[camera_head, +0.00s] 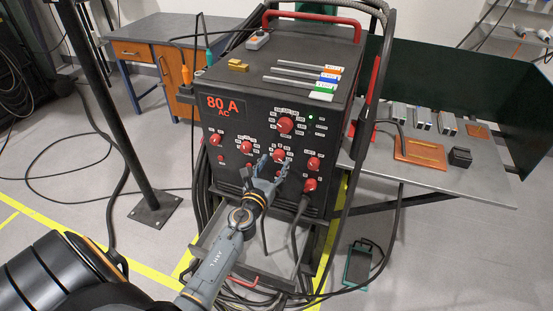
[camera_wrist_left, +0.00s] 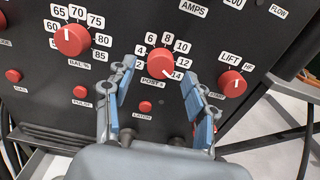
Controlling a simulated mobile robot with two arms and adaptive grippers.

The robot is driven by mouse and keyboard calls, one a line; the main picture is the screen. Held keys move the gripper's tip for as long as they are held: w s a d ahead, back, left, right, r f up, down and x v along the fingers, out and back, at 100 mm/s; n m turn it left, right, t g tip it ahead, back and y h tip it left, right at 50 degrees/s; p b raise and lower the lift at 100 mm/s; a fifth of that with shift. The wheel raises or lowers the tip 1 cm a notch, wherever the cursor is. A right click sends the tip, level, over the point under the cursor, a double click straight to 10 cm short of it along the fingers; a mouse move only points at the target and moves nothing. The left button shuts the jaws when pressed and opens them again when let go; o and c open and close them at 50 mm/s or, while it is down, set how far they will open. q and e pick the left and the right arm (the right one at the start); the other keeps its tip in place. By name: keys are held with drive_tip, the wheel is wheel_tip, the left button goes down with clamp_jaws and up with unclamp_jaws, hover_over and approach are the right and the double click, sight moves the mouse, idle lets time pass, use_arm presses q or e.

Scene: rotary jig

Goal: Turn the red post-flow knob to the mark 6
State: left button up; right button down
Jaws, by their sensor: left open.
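The red post-flow knob (camera_wrist_left: 162,63) is on the welder's black front panel in the left wrist view, above the label "POST S". Its marks run from 2 up to 14, and its white pointer line appears to point down and right, toward 14. The mark 6 (camera_wrist_left: 151,38) is at its upper left. The same knob (camera_head: 279,155) shows in the head view just beyond my left gripper (camera_head: 265,165). My left gripper (camera_wrist_left: 160,66) is open, with one blue-padded finger on each side of the knob. I cannot tell whether either finger touches it. My right gripper is not in view.
Other red knobs are close by: the balance knob (camera_wrist_left: 72,40) to the left and the lift knob (camera_wrist_left: 232,84) to the right. A small red latch button (camera_wrist_left: 145,106) is below. A cable (camera_head: 299,219) hangs from the panel's lower right.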

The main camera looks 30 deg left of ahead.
use_arm(q)
drive_tip(key=shift+x, duration=1.3)
drive_tip(key=c, duration=1.1)
drive_tip(key=shift+c, duration=0.2)
